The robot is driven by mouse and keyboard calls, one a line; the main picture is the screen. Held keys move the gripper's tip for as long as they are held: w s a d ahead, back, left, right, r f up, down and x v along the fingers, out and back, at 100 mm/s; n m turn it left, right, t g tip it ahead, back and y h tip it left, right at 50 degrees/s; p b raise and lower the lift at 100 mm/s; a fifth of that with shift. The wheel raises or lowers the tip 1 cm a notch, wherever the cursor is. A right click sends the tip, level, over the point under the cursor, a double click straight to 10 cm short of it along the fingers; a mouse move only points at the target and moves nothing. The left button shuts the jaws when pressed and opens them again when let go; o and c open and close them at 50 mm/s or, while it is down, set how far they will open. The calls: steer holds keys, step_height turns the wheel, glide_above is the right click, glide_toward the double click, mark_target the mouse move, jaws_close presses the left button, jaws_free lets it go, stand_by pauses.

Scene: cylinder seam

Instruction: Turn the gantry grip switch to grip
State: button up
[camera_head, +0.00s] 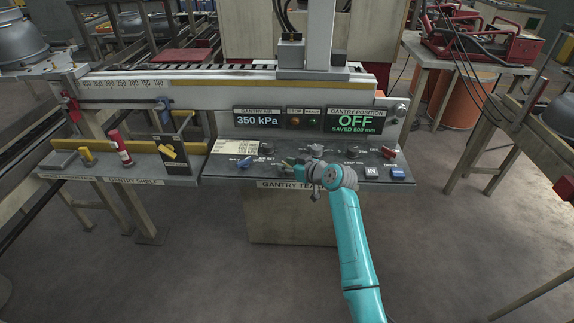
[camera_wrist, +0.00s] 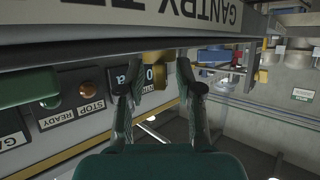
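The gantry control panel (camera_head: 225,168) stands ahead, with a row of small controls on its top. A blue lever (camera_head: 245,162) sits at its left, and a dark knob (camera_head: 268,160) is beside it. The control labels are too small to read, so I cannot tell for sure which is the grip switch. My gripper (camera_head: 289,163) is low over the middle of the panel, right of the blue lever. In the wrist view my gripper (camera_wrist: 160,84) has its two fingers apart with nothing seen held. A yellow part (camera_wrist: 157,62) shows beyond them, and a blue part (camera_wrist: 212,55) lies to their right.
The display (camera_head: 357,121) reads OFF, saved 500 mm; the air display (camera_head: 257,120) reads 350 kPa. A blue button (camera_head: 398,174) is at the right. A green bar (camera_wrist: 28,88) is close at the wrist view's left.

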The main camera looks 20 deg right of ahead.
jaws_close()
steer(key=shift+a+f+m+h, duration=0.1)
steer(key=shift+m+h, duration=0.2)
steer(key=m+t+h, duration=0.1)
steer(key=m+h, duration=0.2)
steer(key=shift+h, duration=0.3)
steer(key=m+h, duration=0.5)
steer(key=h, duration=0.1)
steer(key=m+g+h, duration=0.3)
steer(key=m+h, duration=0.2)
steer(key=shift+w+m, duration=0.1)
steer(key=shift+m, duration=0.2)
steer(key=shift+m+g+h, duration=1.4)
steer(key=shift+m+g, duration=0.4)
steer(key=shift+g, duration=0.2)
steer(key=shift+f, duration=0.1)
jaws_free()
